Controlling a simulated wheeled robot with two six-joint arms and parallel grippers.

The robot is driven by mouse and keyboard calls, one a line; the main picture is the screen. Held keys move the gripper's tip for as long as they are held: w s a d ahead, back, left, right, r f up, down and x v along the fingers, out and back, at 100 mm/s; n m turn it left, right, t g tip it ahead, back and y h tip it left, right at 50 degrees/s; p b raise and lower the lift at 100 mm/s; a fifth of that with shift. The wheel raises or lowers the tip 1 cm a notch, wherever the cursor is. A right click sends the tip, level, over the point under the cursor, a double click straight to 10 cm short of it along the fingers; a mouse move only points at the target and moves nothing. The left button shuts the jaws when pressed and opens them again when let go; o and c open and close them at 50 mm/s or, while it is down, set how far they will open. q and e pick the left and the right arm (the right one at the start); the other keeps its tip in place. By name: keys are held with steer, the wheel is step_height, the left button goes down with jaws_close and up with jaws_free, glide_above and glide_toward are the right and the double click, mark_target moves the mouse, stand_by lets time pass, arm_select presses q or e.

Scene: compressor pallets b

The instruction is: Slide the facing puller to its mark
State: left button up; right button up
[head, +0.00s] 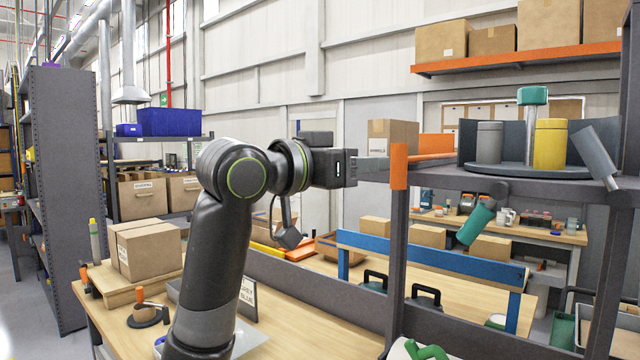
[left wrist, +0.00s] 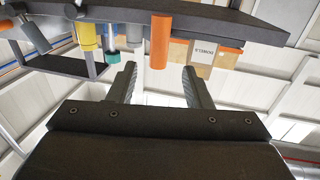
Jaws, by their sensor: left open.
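An upright orange handle (head: 399,166) stands at the left end of the grey shelf (head: 540,179); I take it to be the facing puller. It also shows in the left wrist view as an orange cylinder (left wrist: 160,42). My left gripper (head: 384,169) is level with it, just to its left, fingers pointing at it. In the left wrist view my left gripper (left wrist: 159,68) is open, and the handle lines up between the fingertips; I cannot tell whether either finger touches it. I cannot make out the mark. My right gripper does not show.
A round tray (head: 505,170) on the shelf bears a grey canister (head: 488,143) and a yellow canister (head: 550,144). An orange panel (head: 436,144) and a cardboard box (head: 392,137) show behind the handle. Cartons (head: 150,250) stand on the table at left.

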arm_select(q)
steer(key=b+v, duration=0.2)
steer(key=v, duration=0.5)
steer(key=shift+s+a, duration=0.2)
steer(key=shift+w+f, duration=0.1)
